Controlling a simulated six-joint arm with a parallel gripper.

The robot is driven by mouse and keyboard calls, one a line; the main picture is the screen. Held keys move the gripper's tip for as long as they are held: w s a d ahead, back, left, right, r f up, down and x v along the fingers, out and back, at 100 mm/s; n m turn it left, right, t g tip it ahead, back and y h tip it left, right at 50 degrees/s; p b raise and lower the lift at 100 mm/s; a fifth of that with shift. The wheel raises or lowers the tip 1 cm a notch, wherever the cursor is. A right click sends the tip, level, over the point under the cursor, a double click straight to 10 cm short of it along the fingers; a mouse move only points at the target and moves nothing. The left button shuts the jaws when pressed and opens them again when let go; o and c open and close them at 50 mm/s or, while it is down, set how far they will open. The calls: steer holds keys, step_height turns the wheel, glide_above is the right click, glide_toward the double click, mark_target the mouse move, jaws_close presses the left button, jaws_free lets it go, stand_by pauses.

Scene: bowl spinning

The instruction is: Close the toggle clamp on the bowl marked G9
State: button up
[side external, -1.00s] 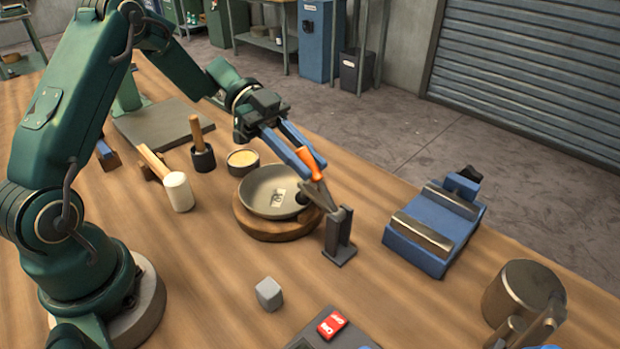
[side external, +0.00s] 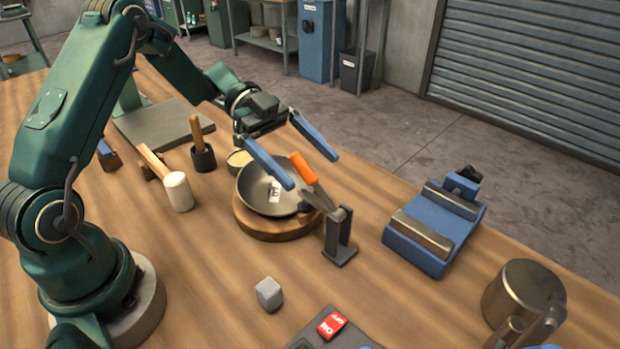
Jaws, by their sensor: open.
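The grey bowl (side external: 252,188) rests on a round wooden base (side external: 262,226) and looks tilted, its far left side higher. A small pale label (side external: 275,194) lies inside it; the marking is too small to read. The toggle clamp (side external: 340,238) stands on a grey post at the bowl's right. Its orange handle (side external: 302,168) points up and left over the bowl, and its dark pad (side external: 307,212) is at the bowl's right rim; contact is hard to tell. My gripper (side external: 309,170) is wide open, its blue fingers on either side of the handle, apparently clear of it.
A white-headed mallet (side external: 178,190), a dark cup with a wooden handle (side external: 203,158) and a small tan dish (side external: 239,159) stand left. A blue vise (side external: 430,235), metal pot (side external: 520,292), grey block (side external: 269,294) and red switch (side external: 331,324) lie right and front.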

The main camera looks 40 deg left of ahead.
stand_by(0.4)
steer(key=v, duration=0.7)
stand_by(0.5)
stand_by(0.5)
steer(key=s+d+r+y, duration=0.7)
steer(key=s+d, duration=0.2)
steer(key=s, duration=0.1)
steer(key=s+a+f+n+t+y, duration=0.5)
steer(key=a+n+y, duration=0.1)
steer(key=n, duration=1.2)
steer(key=shift+t+y, duration=0.3)
steer(key=shift+y, duration=0.3)
